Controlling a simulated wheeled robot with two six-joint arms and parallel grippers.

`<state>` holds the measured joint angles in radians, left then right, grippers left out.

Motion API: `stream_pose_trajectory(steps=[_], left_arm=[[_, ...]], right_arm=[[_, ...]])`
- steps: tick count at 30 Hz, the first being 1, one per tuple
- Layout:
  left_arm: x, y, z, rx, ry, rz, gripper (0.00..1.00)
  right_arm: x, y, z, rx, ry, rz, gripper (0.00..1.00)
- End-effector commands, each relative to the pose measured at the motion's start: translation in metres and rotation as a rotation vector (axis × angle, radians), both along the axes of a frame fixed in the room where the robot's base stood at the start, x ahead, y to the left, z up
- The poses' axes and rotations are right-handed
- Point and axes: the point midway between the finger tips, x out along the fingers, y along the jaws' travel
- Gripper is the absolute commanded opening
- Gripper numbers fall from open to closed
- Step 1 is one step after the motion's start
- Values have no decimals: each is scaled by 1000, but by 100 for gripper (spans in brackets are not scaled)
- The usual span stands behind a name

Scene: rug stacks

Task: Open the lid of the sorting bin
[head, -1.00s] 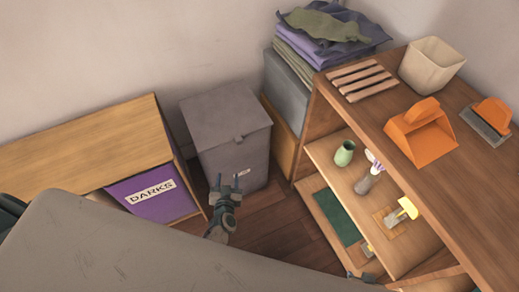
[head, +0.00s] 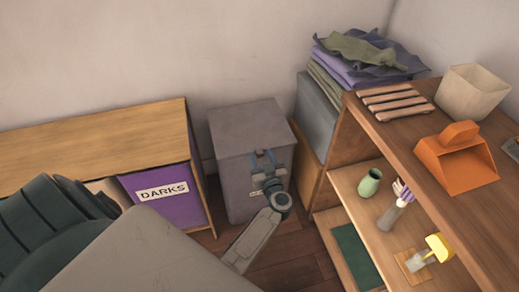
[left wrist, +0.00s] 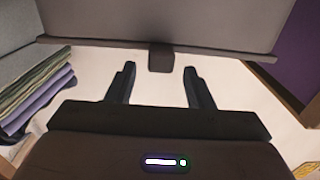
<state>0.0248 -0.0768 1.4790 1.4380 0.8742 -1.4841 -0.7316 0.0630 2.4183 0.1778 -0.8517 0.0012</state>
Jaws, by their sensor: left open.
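The sorting bin (head: 236,180) is a grey box on the floor, between the wooden cabinet and the shelf. Its flat grey lid (head: 243,121) looks shut. My left gripper (head: 263,155) is at the bin's front, just under the lid's front edge, open and empty. In the left wrist view, the lid's edge (left wrist: 90,43) crosses the top and a small dark tab (left wrist: 160,58) sticks out from it. The tab lies between and slightly beyond the tips of my open left gripper (left wrist: 159,68); I cannot tell whether they touch. My right gripper is not in view.
A wooden cabinet (head: 90,140) with a purple DARKS bin (head: 165,198) stands left. A shelf unit (head: 415,125) at right holds an orange dustpan (head: 456,165), a green vase (head: 369,183) and a pale bin (head: 472,92). Folded cloths (head: 365,60) are stacked behind.

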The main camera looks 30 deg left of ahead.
Motion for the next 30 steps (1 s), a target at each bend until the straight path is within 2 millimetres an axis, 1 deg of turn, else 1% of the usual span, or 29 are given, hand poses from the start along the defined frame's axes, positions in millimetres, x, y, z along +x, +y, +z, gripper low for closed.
stream_pose_trajectory(steps=[1, 3, 9, 13, 20, 23, 27, 28, 30], left_arm=[[7, 8, -1, 4, -2, -1, 47], [15, 17, -1, 3, -1, 0, 47], [29, 34, -1, 1, -1, -1, 47], [32, 38, -1, 0, 0, -1, 47], [32, 38, 0, 0, 0, -1, 47], [32, 38, 0, 0, 0, -1, 30], [32, 37, -1, 0, 0, -1, 2], [32, 37, -1, 0, 0, -1, 0], [32, 37, -1, 0, 0, -1, 0]], right_arm=[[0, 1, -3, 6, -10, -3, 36], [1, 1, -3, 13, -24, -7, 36], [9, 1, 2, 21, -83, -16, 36], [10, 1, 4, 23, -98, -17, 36], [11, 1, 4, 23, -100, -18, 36], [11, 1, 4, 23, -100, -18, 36], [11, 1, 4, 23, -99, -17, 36], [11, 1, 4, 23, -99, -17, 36], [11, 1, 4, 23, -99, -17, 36]])
